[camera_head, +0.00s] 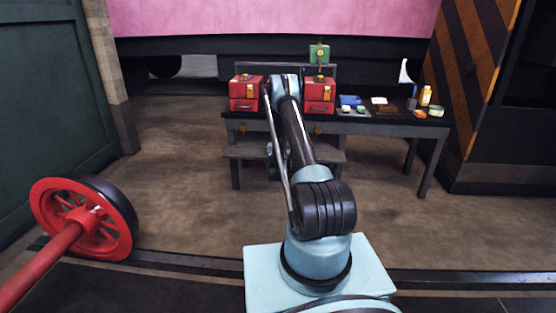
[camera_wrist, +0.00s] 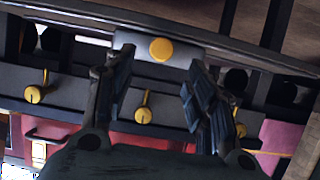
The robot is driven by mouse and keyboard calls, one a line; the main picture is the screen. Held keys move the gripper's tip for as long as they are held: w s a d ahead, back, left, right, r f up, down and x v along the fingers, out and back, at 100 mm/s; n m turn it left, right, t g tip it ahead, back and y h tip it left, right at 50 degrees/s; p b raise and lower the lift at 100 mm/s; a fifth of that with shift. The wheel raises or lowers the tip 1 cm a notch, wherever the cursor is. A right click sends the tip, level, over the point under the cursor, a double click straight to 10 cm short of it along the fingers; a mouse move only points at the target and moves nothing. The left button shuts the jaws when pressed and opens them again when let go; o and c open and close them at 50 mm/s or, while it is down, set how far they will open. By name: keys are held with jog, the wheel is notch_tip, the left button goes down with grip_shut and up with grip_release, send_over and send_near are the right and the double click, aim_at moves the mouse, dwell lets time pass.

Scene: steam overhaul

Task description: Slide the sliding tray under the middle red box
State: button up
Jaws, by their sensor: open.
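The table's dark front has yellow knobs along it in the wrist view, one at left (camera_wrist: 34,94) and one near the middle (camera_wrist: 143,115). A grey block with a round yellow knob (camera_wrist: 162,49) lies between my gripper's fingertips (camera_wrist: 160,60); I cannot tell whether it is the sliding tray's handle. My gripper is open and I see no clear contact. In the head view a grey shelf-like board (camera_head: 243,151) juts out low in front of the table. A red box shows at left (camera_head: 245,91) and another at right (camera_head: 319,92); my arm hides the middle one.
A red wheel (camera_head: 82,220) on an axle stands at left. Open floor (camera_head: 180,160) lies left of the table.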

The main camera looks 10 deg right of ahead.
jog(key=shift+v, duration=1.75)
jog(key=s+d+r+g, duration=0.1)
jog(key=s+r, duration=0.3)
jog(key=r, duration=0.5)
jog(key=s+d+r+g, duration=0.1)
jog(key=s+r+g, duration=0.15)
jog(key=r, duration=0.75)
jog(key=s+r+g, duration=0.1)
jog(key=s+r, duration=0.5)
jog(key=s, duration=0.4)
jog(key=s+r+g, duration=0.1)
jog(key=s+r, duration=0.6)
jog(key=s, duration=0.2)
jog(key=s+a+f+n+g+y, duration=0.1)
jog(key=s+a+f+g, duration=0.1)
jog(key=s, duration=2)
jog(key=s+a+f+n+g+y, duration=0.2)
jog(key=s+g, duration=0.1)
jog(key=s, duration=1.9)
jog(key=shift+s, duration=0.2)
